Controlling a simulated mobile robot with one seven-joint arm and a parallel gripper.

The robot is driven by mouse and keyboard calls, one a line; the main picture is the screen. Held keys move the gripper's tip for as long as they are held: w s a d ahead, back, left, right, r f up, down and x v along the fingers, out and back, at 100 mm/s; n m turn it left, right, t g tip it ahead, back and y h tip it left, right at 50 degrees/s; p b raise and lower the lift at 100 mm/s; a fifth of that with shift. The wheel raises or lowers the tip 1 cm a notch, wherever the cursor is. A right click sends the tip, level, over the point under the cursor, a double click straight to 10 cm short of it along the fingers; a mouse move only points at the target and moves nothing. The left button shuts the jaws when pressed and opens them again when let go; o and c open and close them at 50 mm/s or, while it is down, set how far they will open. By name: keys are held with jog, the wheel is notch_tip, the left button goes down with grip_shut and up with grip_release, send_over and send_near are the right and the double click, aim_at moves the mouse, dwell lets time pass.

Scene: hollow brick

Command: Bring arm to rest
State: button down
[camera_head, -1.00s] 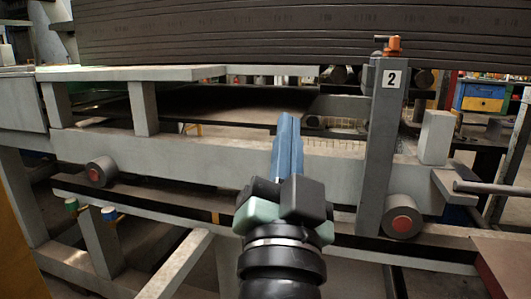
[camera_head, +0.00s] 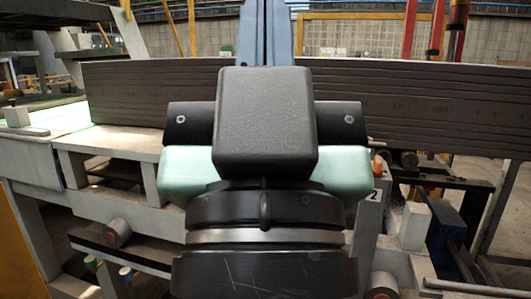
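My gripper (camera_head: 265,32) rises large in the middle of the view, close to the camera. It has a black housing with mint-green sides. Its two blue fingers point up and lie side by side with only a thin dark seam between them, so it looks shut. The fingertips run out of the top edge of the picture. Nothing shows between the fingers. The housing hides the middle of the scene behind it.
A long stack of dark boards (camera_head: 430,105) lies across the grey machine frame (camera_head: 110,147) behind my gripper. A grey post with a "2" label (camera_head: 373,196) stands at the right, partly hidden. Red posts (camera_head: 410,30) and a yellow frame stand farther back.

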notch_tip(320, 180, up, 20)
jog(key=p, duration=1.7)
jog(key=shift+f+p, duration=0.15)
jog(key=shift+p, duration=0.25)
